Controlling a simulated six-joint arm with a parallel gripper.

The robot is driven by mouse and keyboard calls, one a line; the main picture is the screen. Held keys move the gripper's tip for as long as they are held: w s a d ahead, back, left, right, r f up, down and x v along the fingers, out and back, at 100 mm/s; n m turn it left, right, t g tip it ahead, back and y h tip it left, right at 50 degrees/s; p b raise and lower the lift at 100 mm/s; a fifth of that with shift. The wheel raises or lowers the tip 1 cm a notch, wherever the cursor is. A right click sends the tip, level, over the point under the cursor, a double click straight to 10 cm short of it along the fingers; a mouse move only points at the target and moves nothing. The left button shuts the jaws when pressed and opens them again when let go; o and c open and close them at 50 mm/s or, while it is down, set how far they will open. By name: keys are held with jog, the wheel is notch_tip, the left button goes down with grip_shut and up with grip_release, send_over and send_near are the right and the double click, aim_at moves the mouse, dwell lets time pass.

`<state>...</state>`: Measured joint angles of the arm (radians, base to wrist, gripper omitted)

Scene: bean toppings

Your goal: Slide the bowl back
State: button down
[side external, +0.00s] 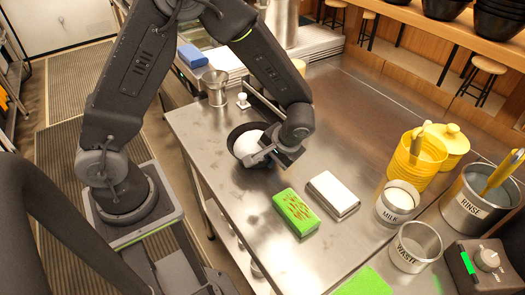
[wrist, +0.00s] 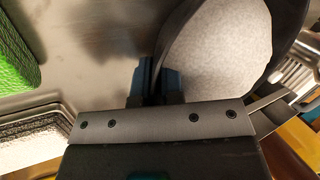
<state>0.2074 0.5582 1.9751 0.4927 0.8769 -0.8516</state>
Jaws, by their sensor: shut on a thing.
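The bowl (side external: 234,136) is black and round, with white contents inside, and sits upright on the steel table near its left edge. In the wrist view the bowl's dark rim (wrist: 180,37) runs between my gripper's fingers, with the pale speckled contents to the right. My gripper (side external: 263,158) is at the near right side of the bowl, pointing down, and is shut on its rim. The two blue-grey fingertips (wrist: 158,82) show in the wrist view, one on each side of the bowl's wall. The gripper and forearm hide part of the bowl in the side view.
A green sponge (side external: 296,212) and a grey-and-white block (side external: 333,195) lie to the right of the bowl. A MILK cup (side external: 397,204), a WASTE cup (side external: 415,248) and yellow containers (side external: 412,168) stand farther right. A metal cup (side external: 216,88) stands behind the bowl. The table's far middle is clear.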

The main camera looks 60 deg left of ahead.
jog(key=shift+w+d+f, duration=0.1)
jog(key=shift+w+d, duration=0.05)
jog(key=shift+d, duration=0.75)
jog(key=shift+w+d, duration=0.15)
jog(key=shift+d, duration=0.7)
jog(key=c, duration=1.2)
grip_release()
jog(key=shift+o, duration=0.2)
jog(key=v, duration=1.4)
jog(key=shift+a, duration=0.1)
